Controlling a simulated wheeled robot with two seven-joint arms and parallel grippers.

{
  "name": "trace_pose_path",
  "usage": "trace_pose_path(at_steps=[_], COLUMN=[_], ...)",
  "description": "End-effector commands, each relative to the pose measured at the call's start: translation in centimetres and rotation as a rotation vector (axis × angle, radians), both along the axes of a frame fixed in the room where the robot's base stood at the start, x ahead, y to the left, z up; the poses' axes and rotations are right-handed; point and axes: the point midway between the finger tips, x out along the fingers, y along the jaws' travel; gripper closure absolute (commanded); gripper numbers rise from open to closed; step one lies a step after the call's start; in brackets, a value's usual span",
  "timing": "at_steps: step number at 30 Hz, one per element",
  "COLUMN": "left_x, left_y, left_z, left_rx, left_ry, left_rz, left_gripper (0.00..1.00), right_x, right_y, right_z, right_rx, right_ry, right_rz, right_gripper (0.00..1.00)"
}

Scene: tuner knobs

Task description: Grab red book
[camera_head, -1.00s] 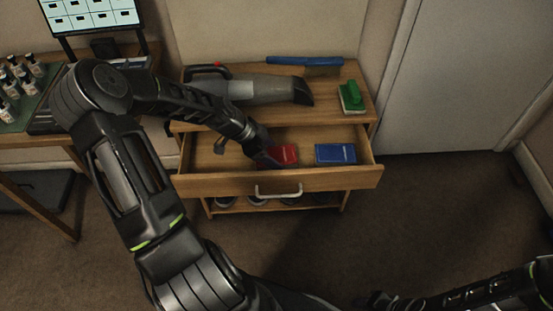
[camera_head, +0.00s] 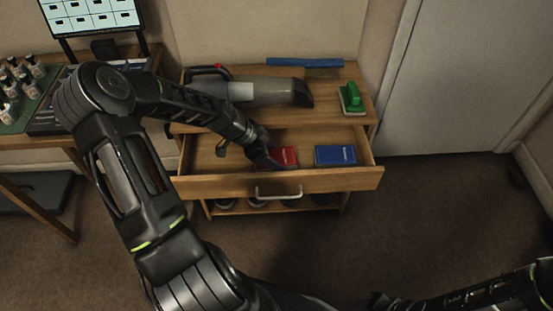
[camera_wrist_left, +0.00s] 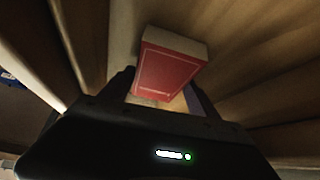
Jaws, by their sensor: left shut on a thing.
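The red book (camera_head: 284,156) lies in the open drawer (camera_head: 225,186), left of a blue book (camera_head: 335,155). My left gripper (camera_head: 268,160) reaches down into the drawer at the red book's left side. In the left wrist view the red book (camera_wrist_left: 168,72) sits between the two fingers of the left gripper (camera_wrist_left: 160,95), which is shut on it. The book's red cover and pale page edge show. My right gripper is not clearly in view; only part of my right arm shows at the lower right.
A table with small bottles (camera_head: 20,80) is at the left.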

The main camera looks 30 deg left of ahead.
Motion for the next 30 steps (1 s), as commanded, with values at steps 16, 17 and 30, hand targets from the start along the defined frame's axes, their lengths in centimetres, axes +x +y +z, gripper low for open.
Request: trace_pose_path(at_steps=[16,17,30], left_x=[0.0,0.0,-0.3], left_y=[0.0,0.0,-0.2], left_z=[0.0,0.0,2.9], left_rx=[0.001,0.001,0.002], left_ry=[-0.001,-0.001,-0.001], left_rz=[0.001,0.001,0.0], left_gripper=[0.78,0.78,0.79], right_x=[0.0,0.0,0.0], right_y=[0.0,0.0,0.0], right_z=[0.0,0.0,0.7], right_rx=[0.0,0.0,0.0], right_ry=[0.0,0.0,0.0], right_rz=[0.0,0.0,0.0], right_gripper=[0.64,0.64,0.64])
